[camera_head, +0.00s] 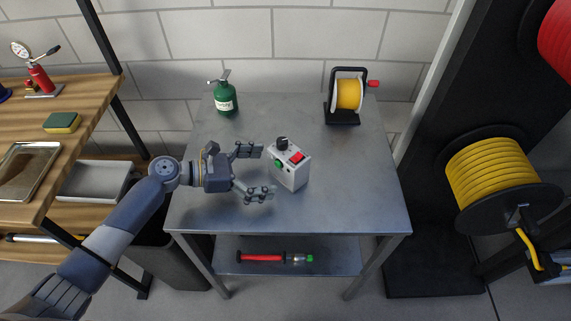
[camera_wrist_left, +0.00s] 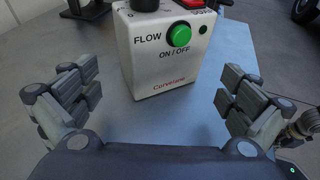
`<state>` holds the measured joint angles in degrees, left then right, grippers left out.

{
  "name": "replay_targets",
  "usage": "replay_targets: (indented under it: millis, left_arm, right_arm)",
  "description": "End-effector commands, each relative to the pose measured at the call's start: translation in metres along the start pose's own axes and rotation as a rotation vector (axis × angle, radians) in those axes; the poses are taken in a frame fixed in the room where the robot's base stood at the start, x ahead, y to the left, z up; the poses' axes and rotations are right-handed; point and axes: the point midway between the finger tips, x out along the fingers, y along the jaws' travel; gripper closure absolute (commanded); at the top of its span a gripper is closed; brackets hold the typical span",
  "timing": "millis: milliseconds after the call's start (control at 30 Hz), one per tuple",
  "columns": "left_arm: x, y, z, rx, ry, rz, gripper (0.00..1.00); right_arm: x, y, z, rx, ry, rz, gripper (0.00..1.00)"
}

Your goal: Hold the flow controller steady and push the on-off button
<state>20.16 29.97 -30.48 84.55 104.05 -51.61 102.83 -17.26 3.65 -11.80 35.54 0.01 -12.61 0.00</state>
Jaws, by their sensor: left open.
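The flow controller (camera_head: 291,168) is a white box on the metal table, with a black knob and a red part on top. Its front shows in the left wrist view (camera_wrist_left: 155,66), lettered "FLOW" and "ON/OFF", with the green on-off button (camera_wrist_left: 179,35) facing my gripper. My left gripper (camera_head: 259,171) is open and empty, just left of the controller in the head view. In the left wrist view its two fingers (camera_wrist_left: 155,97) stand wide apart on either side of the box, short of it and not touching it.
The metal table (camera_head: 345,195) is mostly clear around the controller. A green canister (camera_head: 225,98) stands at the back left and a yellow hose reel (camera_head: 348,94) at the back right. A red tool (camera_head: 262,257) lies on the lower shelf. A wooden shelf (camera_head: 85,90) is at left.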

Motion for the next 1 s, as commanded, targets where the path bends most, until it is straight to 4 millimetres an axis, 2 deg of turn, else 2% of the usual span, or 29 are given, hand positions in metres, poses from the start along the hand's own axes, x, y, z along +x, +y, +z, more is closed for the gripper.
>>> replay_targets:
  millis: [67, 333, 500, 800, 900, 1000]
  left_arm:
    - [0.014, 0.0, -0.001, 0.002, -0.002, -0.001, 0.0]
    - [0.043, 0.0, 0.001, 0.0, -0.003, 0.0, 0.0]
    - [0.051, 0.0, 0.001, 0.0, -0.001, 0.0, 0.0]
    - [0.052, 0.0, 0.001, 0.001, -0.001, 0.0, 0.0]
    - [0.052, 0.0, 0.001, 0.001, -0.001, 0.0, 0.19]
    - [0.052, 0.0, 0.001, 0.001, -0.001, 0.0, 0.2]
  right_arm:
    - [0.008, 0.001, 0.001, -0.001, 0.0, 0.0, 1.0]
    - [0.002, 0.017, 0.004, -0.002, -0.004, 0.02, 1.0]
    - [0.002, 0.02, 0.004, 0.0, -0.005, 0.024, 1.0]
    - [0.002, 0.019, 0.004, 0.0, -0.004, 0.023, 1.0]
    - [0.002, 0.018, 0.003, 0.0, -0.004, 0.021, 1.0]
    - [0.002, 0.015, 0.003, 0.0, -0.003, 0.017, 1.0]
